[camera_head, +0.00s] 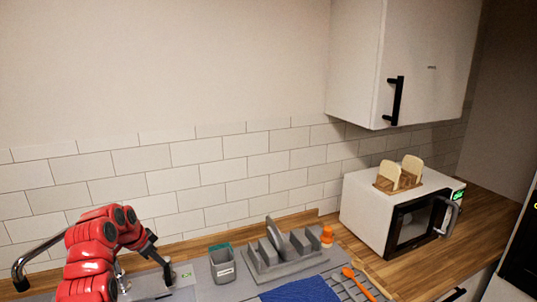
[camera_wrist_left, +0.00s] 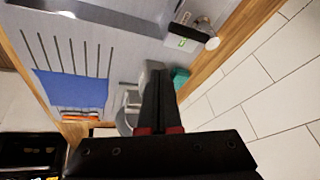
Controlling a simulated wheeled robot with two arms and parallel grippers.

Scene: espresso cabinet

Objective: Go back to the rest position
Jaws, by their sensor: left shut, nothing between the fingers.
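My left arm comes in from the lower left of the head view, red and bent over the sink area. My left gripper (camera_head: 167,276) is dark and points down, to the left of the grey caddy (camera_head: 223,270). In the left wrist view my left gripper (camera_wrist_left: 158,80) shows its two dark fingers closed together with nothing between them. My right gripper is not in view.
A grey rack (camera_head: 285,265) holds a plate right of the caddy. A blue cloth (camera_head: 300,291) and orange utensil (camera_head: 357,282) lie in front. A white microwave (camera_head: 370,215) stands at right under a wall cabinet (camera_head: 355,60). A curved faucet (camera_head: 36,252) stands at left.

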